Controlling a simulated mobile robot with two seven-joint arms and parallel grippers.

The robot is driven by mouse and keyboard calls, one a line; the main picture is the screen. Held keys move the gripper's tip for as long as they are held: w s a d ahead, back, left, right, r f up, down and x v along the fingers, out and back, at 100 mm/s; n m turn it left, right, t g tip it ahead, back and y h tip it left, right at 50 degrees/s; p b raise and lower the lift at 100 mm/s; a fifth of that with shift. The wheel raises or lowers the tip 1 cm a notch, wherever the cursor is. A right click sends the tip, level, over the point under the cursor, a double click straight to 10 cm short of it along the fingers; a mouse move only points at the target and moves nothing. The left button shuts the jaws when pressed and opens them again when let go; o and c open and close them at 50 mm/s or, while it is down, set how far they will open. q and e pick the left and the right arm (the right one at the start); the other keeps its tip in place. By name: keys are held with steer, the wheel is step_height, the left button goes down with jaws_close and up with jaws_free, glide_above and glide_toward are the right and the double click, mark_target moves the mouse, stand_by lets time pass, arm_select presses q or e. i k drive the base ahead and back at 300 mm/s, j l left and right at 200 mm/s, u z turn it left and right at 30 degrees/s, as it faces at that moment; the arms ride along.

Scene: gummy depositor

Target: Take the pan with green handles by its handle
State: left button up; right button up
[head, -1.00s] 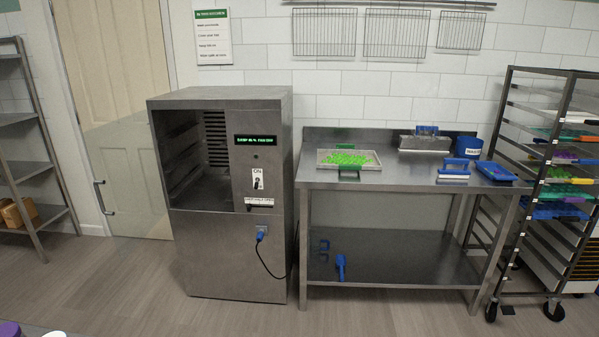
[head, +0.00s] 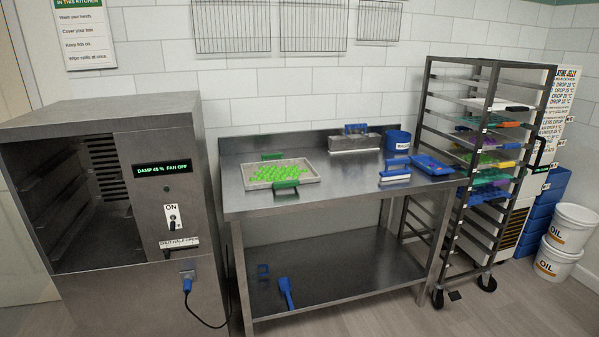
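The pan (head: 312,179) with green handles lies flat on the steel table, toward its left end. It is a shallow, light-coloured tray with many small green gummies (head: 277,172) in it. Its near green handle (head: 286,185) faces me at the table's front edge. Its far green handle (head: 271,156) is on the wall side. Neither of my grippers shows in the head view, and nothing is holding the pan.
A steel cabinet (head: 183,240) with an open bay stands left of the table (head: 345,190). Blue tools (head: 395,172), a blue tub (head: 398,140) and a blue tray (head: 431,165) sit at the table's right. A wheeled rack (head: 431,215) stands further right. Floor in front is partly clear.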

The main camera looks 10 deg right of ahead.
mark_target(281, 173)
steer(key=i+j+z, duration=0.1)
steer(key=j+z, duration=0.2)
steer(key=i+l+u, duration=0.1)
steer(key=i+l, duration=0.35)
steer(key=l, duration=0.15)
steer(key=i+l+u, duration=0.15)
steer(key=i+l, duration=0.3)
steer(key=l, duration=0.2)
steer(key=i+l+u, duration=0.15)
steer(key=i+l, duration=0.25)
steer(key=l, duration=0.3)
steer(key=i+l+u, duration=0.15)
steer(key=l, duration=0.2)
steer(key=i+l, duration=0.25)
steer(key=l, duration=0.15)
steer(key=u, duration=0.05)
